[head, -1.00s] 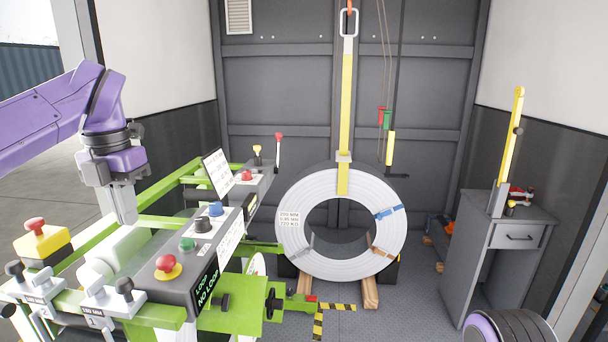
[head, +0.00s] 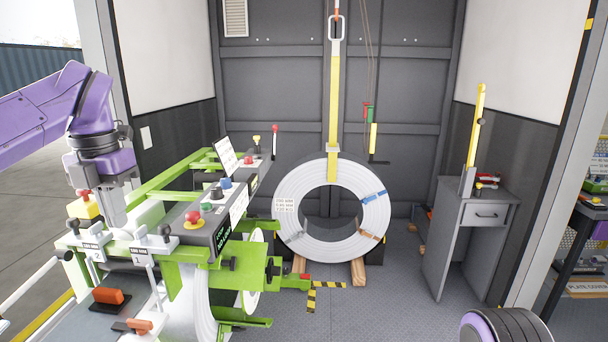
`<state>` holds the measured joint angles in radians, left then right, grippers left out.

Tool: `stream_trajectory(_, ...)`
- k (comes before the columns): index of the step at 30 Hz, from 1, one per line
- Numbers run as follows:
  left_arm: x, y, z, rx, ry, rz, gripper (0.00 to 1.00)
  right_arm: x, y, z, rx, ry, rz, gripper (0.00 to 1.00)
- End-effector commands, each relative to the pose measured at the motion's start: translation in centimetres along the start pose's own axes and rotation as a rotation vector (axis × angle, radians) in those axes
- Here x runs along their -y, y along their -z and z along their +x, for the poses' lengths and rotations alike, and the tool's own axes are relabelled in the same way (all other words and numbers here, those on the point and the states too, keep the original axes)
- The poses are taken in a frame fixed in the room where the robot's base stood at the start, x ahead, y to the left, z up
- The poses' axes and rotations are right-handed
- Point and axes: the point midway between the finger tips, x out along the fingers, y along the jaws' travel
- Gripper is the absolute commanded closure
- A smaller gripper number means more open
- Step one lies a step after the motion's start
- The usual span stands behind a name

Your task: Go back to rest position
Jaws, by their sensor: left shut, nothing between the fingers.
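My left gripper (head: 116,212) hangs down from the purple left arm at the left of the head view. Its fingers are shut with nothing between them. It shows in front of the green machine (head: 160,183), near a yellow box with a red button (head: 84,204); whether it touches anything I cannot tell. Of my right arm, only a purple and black part shows at the bottom right; the right gripper is not in view.
A large white coil (head: 283,207) hangs by a yellow strap (head: 333,100) at the back. A grey desk (head: 452,240) stands at the right. A control panel (head: 208,228) tops the machine. Grey floor (head: 385,305) is clear between machine and desk.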

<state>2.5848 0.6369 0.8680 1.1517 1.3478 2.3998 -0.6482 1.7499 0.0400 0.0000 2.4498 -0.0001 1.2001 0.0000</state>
Motion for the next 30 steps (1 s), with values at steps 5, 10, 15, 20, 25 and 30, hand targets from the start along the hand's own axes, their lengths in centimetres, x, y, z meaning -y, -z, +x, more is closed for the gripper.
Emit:
stream_trajectory(5, -1.1, -1.0, 0.0, 0.055, -0.062, -0.041, 1.0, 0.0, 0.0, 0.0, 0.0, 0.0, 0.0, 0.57)
stream_trajectory(10, -3.0, -2.8, 1.0, 0.134, -0.251, -0.036, 1.0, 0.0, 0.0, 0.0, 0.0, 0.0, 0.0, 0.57)
stream_trajectory(15, -4.7, -5.3, 4.2, 0.197, -0.57, 0.055, 1.0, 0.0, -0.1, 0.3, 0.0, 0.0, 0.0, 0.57)
stream_trajectory(20, -4.7, -8.0, 10.0, 0.221, -0.887, 0.272, 1.0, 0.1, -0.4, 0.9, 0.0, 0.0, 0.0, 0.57)
stream_trajectory(25, -2.5, -9.5, 19.4, 0.213, -1.13, 0.638, 1.0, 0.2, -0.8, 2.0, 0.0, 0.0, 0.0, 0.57)
stream_trajectory(30, 1.6, -7.0, 33.2, 0.172, -1.218, 1.164, 1.0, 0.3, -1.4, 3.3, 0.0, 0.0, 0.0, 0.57)
